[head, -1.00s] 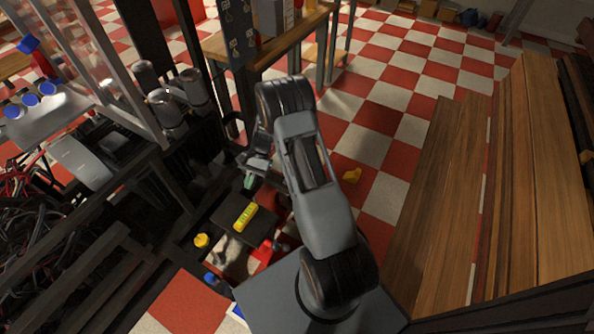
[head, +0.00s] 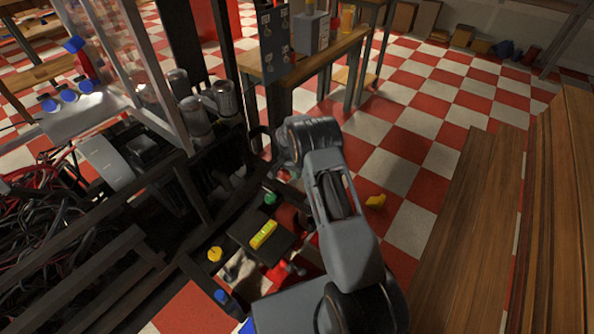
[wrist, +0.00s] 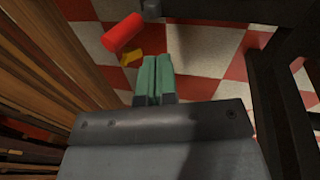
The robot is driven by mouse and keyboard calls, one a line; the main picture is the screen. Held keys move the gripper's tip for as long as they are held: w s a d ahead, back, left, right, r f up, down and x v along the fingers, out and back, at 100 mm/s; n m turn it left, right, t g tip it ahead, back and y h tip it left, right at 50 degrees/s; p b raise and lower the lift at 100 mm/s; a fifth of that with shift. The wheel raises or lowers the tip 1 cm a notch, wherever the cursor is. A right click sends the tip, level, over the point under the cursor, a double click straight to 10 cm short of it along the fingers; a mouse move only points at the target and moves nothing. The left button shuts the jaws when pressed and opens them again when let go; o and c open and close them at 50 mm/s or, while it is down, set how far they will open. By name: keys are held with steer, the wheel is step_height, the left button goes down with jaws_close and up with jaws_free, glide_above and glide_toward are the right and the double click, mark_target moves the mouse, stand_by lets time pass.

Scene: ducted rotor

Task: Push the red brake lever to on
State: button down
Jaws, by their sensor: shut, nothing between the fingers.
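The red brake lever shows in the wrist view as a red rounded handle (wrist: 123,33), above and left of my fingertips. My gripper (wrist: 156,60) has green fingers, which lie together and hold nothing. A gap shows in the picture between the fingertips and the red handle; its depth I cannot tell. In the head view my arm bends down beside the dark frame, and its end is mostly hidden behind my own links. I cannot make out the lever for certain there, nor its on mark.
A yellow level (head: 263,235) lies on a dark board, near a yellow object (head: 215,254) and a red tool (head: 285,268). Metal cylinders (head: 195,115) stand on the dark frame. Wooden planks (head: 470,210) are at right. A yellow piece (head: 375,202) lies on open checkered floor.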

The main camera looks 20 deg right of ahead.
steer(key=shift+s+d+f+b, duration=0.4)
steer(key=shift+s+d+f, duration=0.2)
steer(key=shift+f, duration=0.4)
steer(key=shift+s+d+f+b, duration=0.4)
steer(key=shift+s+d+f, duration=0.2)
steer(key=shift+f, duration=0.4)
steer(key=shift+s+d+f+b, duration=0.4)
steer(key=shift+s+d+f, duration=0.15)
steer(key=shift+f, duration=0.45)
